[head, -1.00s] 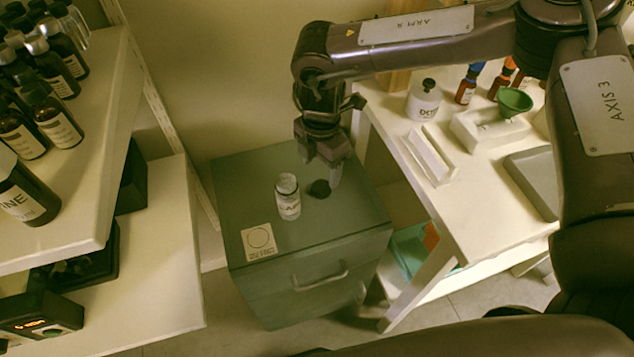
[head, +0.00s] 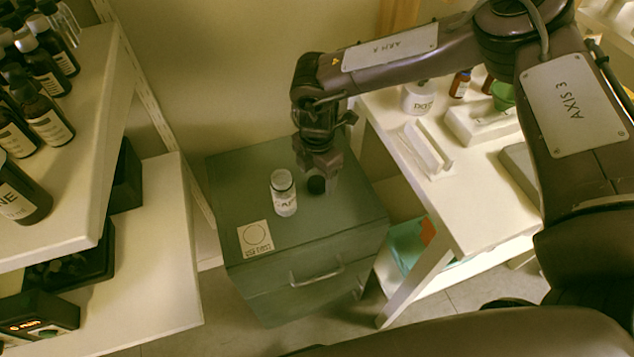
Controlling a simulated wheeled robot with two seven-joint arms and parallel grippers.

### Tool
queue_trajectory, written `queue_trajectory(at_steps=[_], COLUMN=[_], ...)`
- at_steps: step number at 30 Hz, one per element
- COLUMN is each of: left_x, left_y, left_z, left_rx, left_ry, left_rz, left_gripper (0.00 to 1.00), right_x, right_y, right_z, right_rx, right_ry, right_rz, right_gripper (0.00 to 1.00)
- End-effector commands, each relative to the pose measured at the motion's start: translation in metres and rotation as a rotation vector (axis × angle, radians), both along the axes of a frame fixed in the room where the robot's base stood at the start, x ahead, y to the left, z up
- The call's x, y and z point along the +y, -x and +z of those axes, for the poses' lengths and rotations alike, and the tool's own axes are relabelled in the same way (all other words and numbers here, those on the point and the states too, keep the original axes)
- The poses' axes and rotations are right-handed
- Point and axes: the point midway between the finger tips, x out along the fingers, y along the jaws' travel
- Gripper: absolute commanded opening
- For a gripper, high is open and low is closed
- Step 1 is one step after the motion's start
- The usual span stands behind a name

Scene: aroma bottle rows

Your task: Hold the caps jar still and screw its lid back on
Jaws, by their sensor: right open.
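The caps jar (head: 284,198), a small clear jar with a white label, stands upright and uncapped on top of the grey-green drawer cabinet (head: 345,215). A dark round lid (head: 317,185) is just to the right of the jar, apart from it, at or very near the cabinet top. My right gripper (head: 319,174) points down over the lid with its fingers apart. The fingertips are close to the lid; whether they touch it cannot be told. My left gripper is not in view.
A square card with a printed circle (head: 255,238) lies at the cabinet's front left. A white bench (head: 465,210) with a white block (head: 480,122) and bottles stands to the right. Shelves with dark bottles (head: 48,120) are at left.

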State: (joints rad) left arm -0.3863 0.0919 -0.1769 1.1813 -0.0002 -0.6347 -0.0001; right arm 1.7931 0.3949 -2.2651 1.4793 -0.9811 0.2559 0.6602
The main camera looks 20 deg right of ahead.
Motion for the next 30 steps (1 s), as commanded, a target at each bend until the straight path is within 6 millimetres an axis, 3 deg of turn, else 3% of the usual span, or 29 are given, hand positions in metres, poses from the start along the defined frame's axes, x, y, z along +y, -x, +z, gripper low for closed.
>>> queue_trajectory(at_steps=[4, 14, 25, 30], left_x=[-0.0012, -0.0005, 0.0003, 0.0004], left_y=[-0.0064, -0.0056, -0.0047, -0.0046], left_z=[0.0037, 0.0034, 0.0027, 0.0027], left_rx=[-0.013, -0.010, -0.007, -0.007], left_ry=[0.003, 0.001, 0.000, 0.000], left_rz=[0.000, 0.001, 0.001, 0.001], left_gripper=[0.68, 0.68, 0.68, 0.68], right_x=[0.0002, 0.0002, 0.0002, 0.0002], right_y=[0.0012, 0.0010, 0.0010, 0.0010], right_z=[-0.0132, -0.0137, -0.0136, -0.0135], right_rx=[0.002, 0.001, 0.001, 0.001], right_ry=[0.001, 0.000, 0.000, 0.000], right_rz=[0.001, 0.000, 0.000, 0.000], right_gripper=[0.67, 0.67, 0.22, 0.20])
